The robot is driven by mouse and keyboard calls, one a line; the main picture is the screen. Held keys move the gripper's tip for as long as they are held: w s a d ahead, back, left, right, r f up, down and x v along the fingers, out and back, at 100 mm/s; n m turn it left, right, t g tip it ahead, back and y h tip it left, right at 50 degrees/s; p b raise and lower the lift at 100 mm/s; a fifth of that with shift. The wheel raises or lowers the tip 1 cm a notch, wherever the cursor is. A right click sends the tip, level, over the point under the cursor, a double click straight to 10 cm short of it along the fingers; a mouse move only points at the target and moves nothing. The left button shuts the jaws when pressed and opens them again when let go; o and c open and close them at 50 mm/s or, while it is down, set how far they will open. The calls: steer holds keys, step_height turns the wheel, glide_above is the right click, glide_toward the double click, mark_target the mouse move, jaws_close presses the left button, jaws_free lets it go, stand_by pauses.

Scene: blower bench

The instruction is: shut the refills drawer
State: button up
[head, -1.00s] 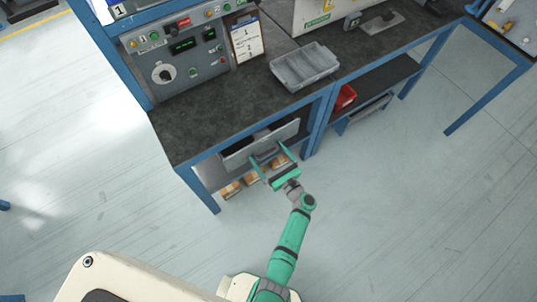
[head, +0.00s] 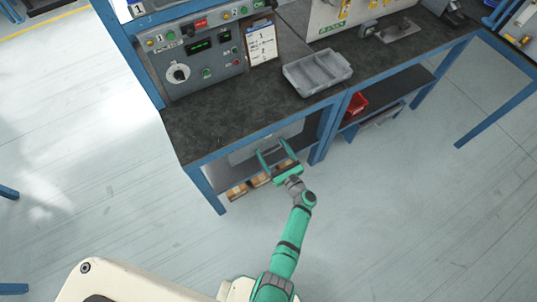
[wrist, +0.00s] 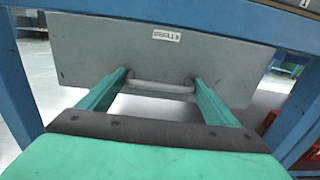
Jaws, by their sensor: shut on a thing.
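The refills drawer has a grey front (wrist: 160,52) with a small label reading REFILLS and a light bar handle (wrist: 162,86). My green gripper (wrist: 162,84) is at the handle, with one finger at each end of it, shut on it. In the head view the drawer front (head: 245,152) sits under the bench top, close to the front edge, and no open inside shows above it. My gripper (head: 271,152) reaches it from the front, partly covering its right side.
The dark bench top (head: 225,125) is above the drawer, with a grey divided tray (head: 317,72) on it. Blue bench legs (head: 207,190) stand at the sides. Several cardboard boxes (head: 237,191) lie on the shelf below. The floor in front is clear.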

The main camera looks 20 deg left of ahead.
steer(key=shift+w+a, duration=0.1)
steer(key=shift+a, duration=0.1)
steer(key=o, duration=1.4)
steer(key=shift+a, duration=0.1)
steer(key=shift+o, duration=0.2)
steer(key=shift+a+r, duration=0.1)
steer(key=shift+a, duration=0.05)
steer(key=v, duration=1.1)
steer(key=shift+d, duration=0.4)
